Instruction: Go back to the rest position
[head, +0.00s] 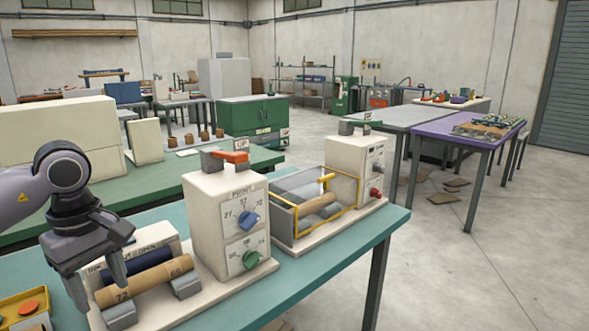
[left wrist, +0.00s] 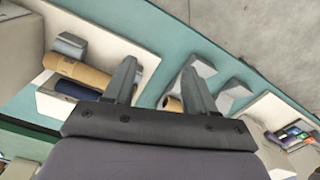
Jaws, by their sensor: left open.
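My left gripper (head: 100,292) hangs at the lower left of the head view, fingers pointing down and apart, with nothing seen held. It is in front of a tan roll (head: 146,279) marked with numbers, which rests on grey cradles. A dark blue roll (head: 137,260) lies behind the tan one. A tan roll (left wrist: 84,70) and a blue roll (left wrist: 76,90) lie left of the fingers there. My right gripper is not in view.
A white box with blue and green knobs (head: 226,222) stands right of the rolls on the teal bench (head: 310,270). Beyond it is a yellow-framed guard (head: 295,240) around a tan roller. A yellow tray (head: 14,303) sits at lower left. Floor to the right is mostly clear.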

